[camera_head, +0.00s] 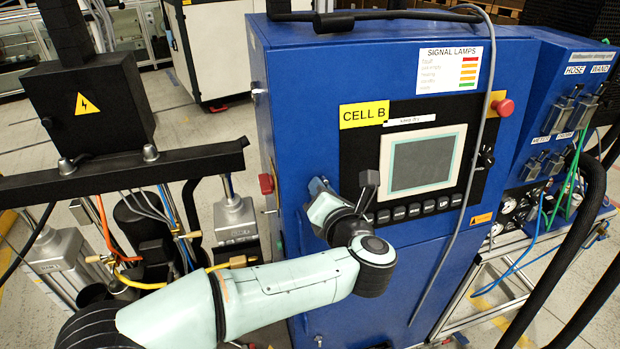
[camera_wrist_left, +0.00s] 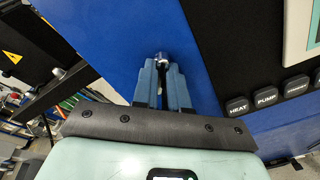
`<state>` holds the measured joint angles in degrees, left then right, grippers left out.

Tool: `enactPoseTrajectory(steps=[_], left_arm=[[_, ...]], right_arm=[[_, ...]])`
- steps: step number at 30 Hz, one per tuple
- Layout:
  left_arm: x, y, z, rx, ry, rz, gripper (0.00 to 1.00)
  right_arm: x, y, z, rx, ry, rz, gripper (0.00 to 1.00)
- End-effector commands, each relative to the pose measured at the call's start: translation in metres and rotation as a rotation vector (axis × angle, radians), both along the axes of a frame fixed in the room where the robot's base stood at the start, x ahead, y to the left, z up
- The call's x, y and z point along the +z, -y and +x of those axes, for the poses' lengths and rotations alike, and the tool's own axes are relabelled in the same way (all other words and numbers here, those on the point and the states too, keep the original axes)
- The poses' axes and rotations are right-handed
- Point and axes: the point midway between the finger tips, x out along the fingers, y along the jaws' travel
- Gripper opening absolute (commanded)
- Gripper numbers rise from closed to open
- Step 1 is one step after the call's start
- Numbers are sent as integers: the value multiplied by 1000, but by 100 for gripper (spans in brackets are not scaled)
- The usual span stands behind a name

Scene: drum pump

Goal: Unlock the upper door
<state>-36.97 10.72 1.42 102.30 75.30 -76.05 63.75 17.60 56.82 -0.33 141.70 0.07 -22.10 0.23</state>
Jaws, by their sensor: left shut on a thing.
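The upper door (camera_head: 290,130) is the blue upper front of the Cell B cabinet, and it looks closed. My left gripper (camera_head: 318,186) is at the door's left part, beside the black control panel (camera_head: 362,150). In the left wrist view its fingers (camera_wrist_left: 162,72) are close together on a small silver lock piece (camera_wrist_left: 161,58) on the blue face. The fingers hide most of that piece, so its turn angle cannot be told. In the head view my arm and wrist cover the lower left of the panel. My right gripper is not in view.
The panel carries a grey screen (camera_head: 422,164), a row of black buttons (camera_wrist_left: 266,97) and a black rotary switch (camera_head: 486,157). A red button (camera_head: 503,107) is at upper right. A grey cable (camera_head: 468,190) hangs across the front. A black box (camera_head: 88,108) on a beam stands left.

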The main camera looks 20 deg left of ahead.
Motion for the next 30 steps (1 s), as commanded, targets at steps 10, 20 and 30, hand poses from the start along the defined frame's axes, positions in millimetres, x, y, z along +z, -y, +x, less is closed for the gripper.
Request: enactPoseTrajectory(steps=[10, 20, 30], left_arm=[[0, 0, 0, -4, -12, 17, 0], [2, 0, 0, -36, -108, 160, 0], [1, 0, 0, -62, -189, 281, 0]], right_arm=[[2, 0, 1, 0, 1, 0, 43], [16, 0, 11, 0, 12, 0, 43], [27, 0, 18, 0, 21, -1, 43]])
